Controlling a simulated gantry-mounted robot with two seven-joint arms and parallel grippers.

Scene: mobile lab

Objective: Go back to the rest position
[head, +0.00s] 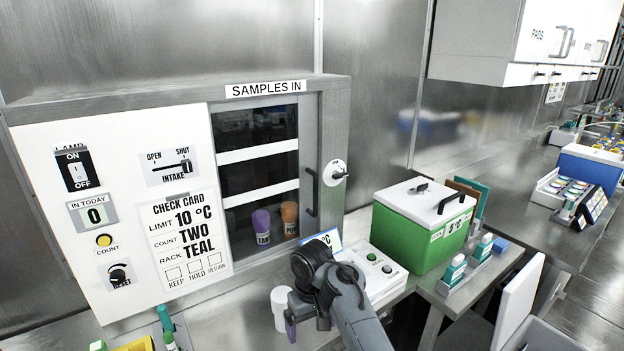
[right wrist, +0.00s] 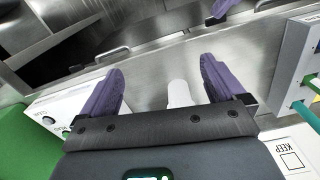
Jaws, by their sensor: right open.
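My right gripper (head: 291,328) hangs over the front of the steel counter, below the intake cabinet, in the head view. In the right wrist view its two purple fingers (right wrist: 160,85) stand wide apart with nothing held between them. A white cylinder (head: 279,302) shows beside the gripper in the head view. A white rounded object (right wrist: 178,94) appears in the gap between the fingers in the right wrist view, seemingly beyond them. My left gripper is not recognisable in the head view. A small purple and dark piece at the top of the right wrist view is too cut off to identify.
The intake cabinet (head: 335,115) stands behind, with purple (head: 261,226) and orange (head: 289,217) containers behind its window. A white control box (head: 375,266) and a green cooler (head: 420,240) stand right of my right gripper. Bottles (head: 455,271) stand in a rack further right.

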